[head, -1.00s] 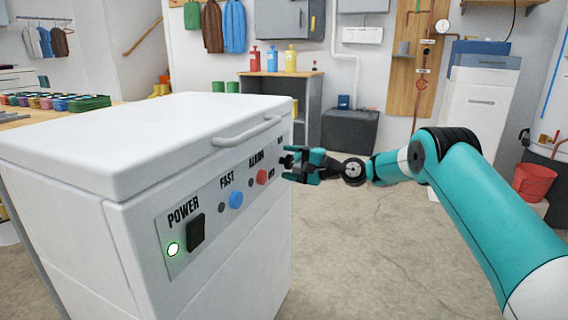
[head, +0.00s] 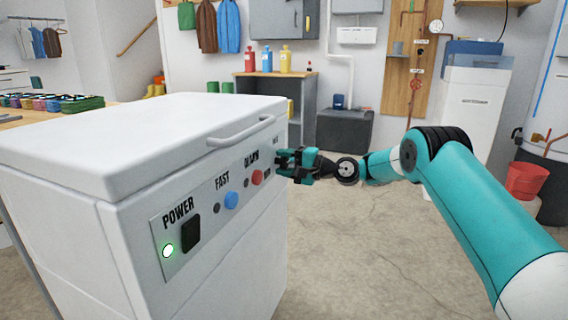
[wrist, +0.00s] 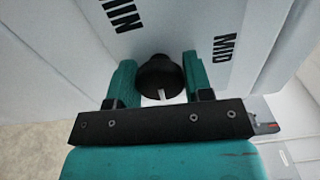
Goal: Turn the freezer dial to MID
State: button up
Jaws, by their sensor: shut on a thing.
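The white chest freezer (head: 160,140) stands at the left in the head view, its control panel (head: 205,238) facing right. The freezer dial (wrist: 160,76) is a black knob with a white mark, seen in the wrist view. The white mark shows on the knob's lower side in that view. The MIN label (wrist: 124,14) lies above left of the knob and the MID label (wrist: 224,48) to its right. My gripper (wrist: 158,82) is shut on the dial, one teal finger on each side. In the head view my gripper (head: 281,160) covers the dial at the panel's far end.
The panel also carries a black power switch (head: 191,234), a lit green lamp (head: 168,251), a blue button (head: 231,200) and a red button (head: 257,177). A lid handle (head: 240,133) juts out above. The floor (head: 345,250) right of the freezer is clear.

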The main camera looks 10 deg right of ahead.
jog(key=n, duration=0.2)
jog(key=n+b, duration=0.1)
jog(key=n, duration=0.2)
jog(key=shift+d+f, duration=0.15)
jog(key=shift+d, duration=0.05)
jog(key=n+b, duration=0.2)
jog(key=n, duration=0.2)
jog(key=shift+n, duration=0.3)
jog(key=n+b, duration=0.3)
jog(key=n, duration=0.2)
jog(key=shift+b, duration=0.35)
jog(key=n+b, duration=0.2)
jog(key=n, duration=0.1)
jog(key=shift+n, duration=0.3)
jog(key=shift+n+b, duration=0.3)
jog(key=shift+b, duration=0.05)
jog(key=o, duration=0.9)
jog(key=shift+d+r, duration=0.1)
jog(key=shift+r, duration=0.1)
jog(key=shift+a, duration=0.2)
